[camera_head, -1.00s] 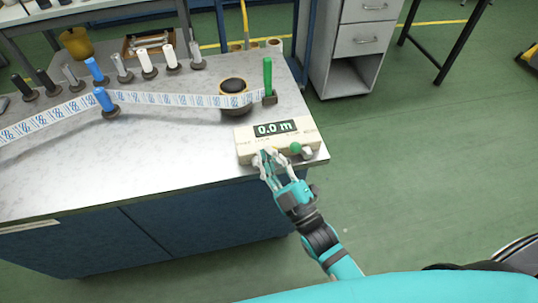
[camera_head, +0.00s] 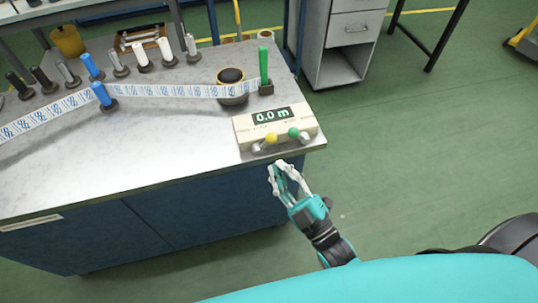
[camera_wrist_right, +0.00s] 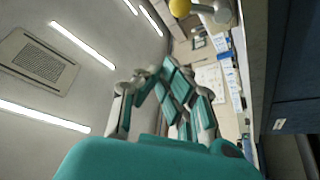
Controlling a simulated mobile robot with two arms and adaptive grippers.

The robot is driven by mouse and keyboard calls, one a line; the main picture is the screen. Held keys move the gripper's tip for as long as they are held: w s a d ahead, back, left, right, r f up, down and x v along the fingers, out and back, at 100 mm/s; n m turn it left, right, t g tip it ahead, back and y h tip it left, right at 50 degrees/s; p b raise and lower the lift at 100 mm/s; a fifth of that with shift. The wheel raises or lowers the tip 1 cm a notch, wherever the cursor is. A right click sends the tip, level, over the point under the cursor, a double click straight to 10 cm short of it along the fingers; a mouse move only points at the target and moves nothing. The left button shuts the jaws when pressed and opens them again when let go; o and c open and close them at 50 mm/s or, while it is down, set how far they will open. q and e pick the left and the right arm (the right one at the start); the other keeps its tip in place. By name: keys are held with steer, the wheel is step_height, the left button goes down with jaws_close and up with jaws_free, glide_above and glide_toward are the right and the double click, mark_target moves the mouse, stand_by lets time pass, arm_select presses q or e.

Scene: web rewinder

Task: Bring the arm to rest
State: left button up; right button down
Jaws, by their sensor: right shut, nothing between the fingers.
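My right gripper (camera_head: 276,167) is shut and empty. It hangs in front of the bench's front edge, below and apart from the cream control box (camera_head: 276,127). The box shows "0.0 m" on its display and has a yellow knob (camera_head: 271,138) and a green knob (camera_head: 294,132) on its front. In the right wrist view my gripper fingers (camera_wrist_right: 160,75) come together with nothing between them, and the yellow knob (camera_wrist_right: 180,8) shows at the top. My left gripper is not in view.
A grey drawer cabinet (camera_head: 345,45) stands behind. The green floor (camera_head: 420,150) at right is open.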

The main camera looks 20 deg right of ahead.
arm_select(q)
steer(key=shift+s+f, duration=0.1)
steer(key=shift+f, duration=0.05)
arm_select(e)
steer(key=shift+s+f, duration=0.1)
steer(key=shift+s, duration=0.55)
steer(key=shift+f, duration=0.15)
steer(key=s+d+f+m+g+h, duration=0.1)
steer(key=s+f+m+g+h, duration=0.15)
steer(key=f, duration=0.85)
steer(key=s+d+f+m+g+h, duration=0.15)
steer(key=f+g, duration=0.25)
steer(key=f, duration=0.8)
steer(key=s+d+f+m+g+h, duration=0.1)
steer(key=d+f+m+g, duration=0.15)
steer(key=f, duration=0.85)
steer(key=s+d+f+m+g+h, duration=0.1)
steer(key=s+d+f+m+g, duration=0.1)
steer(key=s+f+g, duration=0.3)
steer(key=s+d+f+m+g+h, duration=0.1)
steer(key=s+f+g, duration=0.4)
steer(key=s+f, duration=0.9)
steer(key=s+d+m, duration=0.1)
steer(key=s+d, duration=0.1)
steer(key=s, duration=0.4)
steer(key=shift+d+g+h, duration=0.3)
steer(key=shift+g, duration=0.1)
